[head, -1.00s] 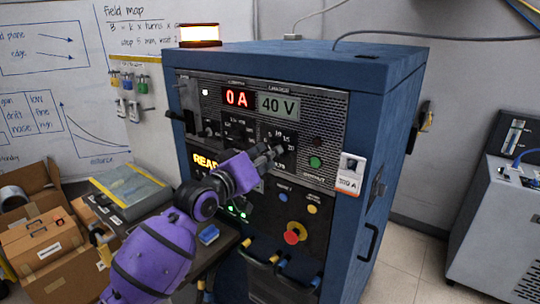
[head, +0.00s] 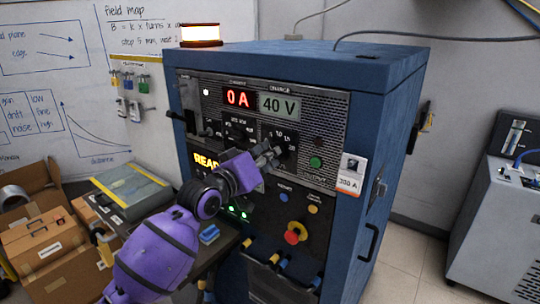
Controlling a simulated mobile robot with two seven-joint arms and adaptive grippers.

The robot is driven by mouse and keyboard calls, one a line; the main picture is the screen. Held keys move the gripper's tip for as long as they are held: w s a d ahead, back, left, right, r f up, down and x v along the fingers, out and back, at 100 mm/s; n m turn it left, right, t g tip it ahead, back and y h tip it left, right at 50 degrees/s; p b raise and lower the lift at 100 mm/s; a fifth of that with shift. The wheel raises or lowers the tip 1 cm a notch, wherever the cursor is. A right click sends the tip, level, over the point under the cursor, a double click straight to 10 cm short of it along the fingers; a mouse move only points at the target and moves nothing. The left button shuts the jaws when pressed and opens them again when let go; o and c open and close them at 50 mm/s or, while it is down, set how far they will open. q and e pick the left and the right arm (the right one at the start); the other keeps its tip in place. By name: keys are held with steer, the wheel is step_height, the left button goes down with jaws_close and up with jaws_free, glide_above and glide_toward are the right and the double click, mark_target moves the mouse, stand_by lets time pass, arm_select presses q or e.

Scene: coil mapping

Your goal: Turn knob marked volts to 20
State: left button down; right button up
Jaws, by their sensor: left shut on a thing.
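The blue cabinet's black front panel (head: 325,112) carries a red display (head: 237,98) reading 0 A and a grey-green display (head: 279,107) reading 40 V. Under the 40 V display is a rotary knob dial (head: 282,134) with small white numbers around it. My left gripper (head: 273,152), on a purple arm, reaches up from the lower left to this dial and is shut on its knob. The fingers hide the knob and its pointer, and the knob's name and most numbers are too small to read. My right gripper is out of view.
Another dial (head: 236,134) lies left of the gripped knob. A green button (head: 316,162) is to the right, and a red emergency knob (head: 296,233) is below. A grey shelf (head: 222,243) and boxes (head: 45,240) lie at lower left.

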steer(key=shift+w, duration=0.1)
arm_select(q)
steer(key=m+p, duration=0.1)
steer(key=m, duration=2)
steer(key=shift+a+r, duration=0.1)
steer(key=shift+a, duration=0.05)
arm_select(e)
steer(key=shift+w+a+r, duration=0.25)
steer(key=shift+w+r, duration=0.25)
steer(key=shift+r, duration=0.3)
arm_select(q)
steer(key=shift+w, duration=0.1)
steer(key=c, duration=1.8)
jaws_free()
steer(key=v, duration=1.2)
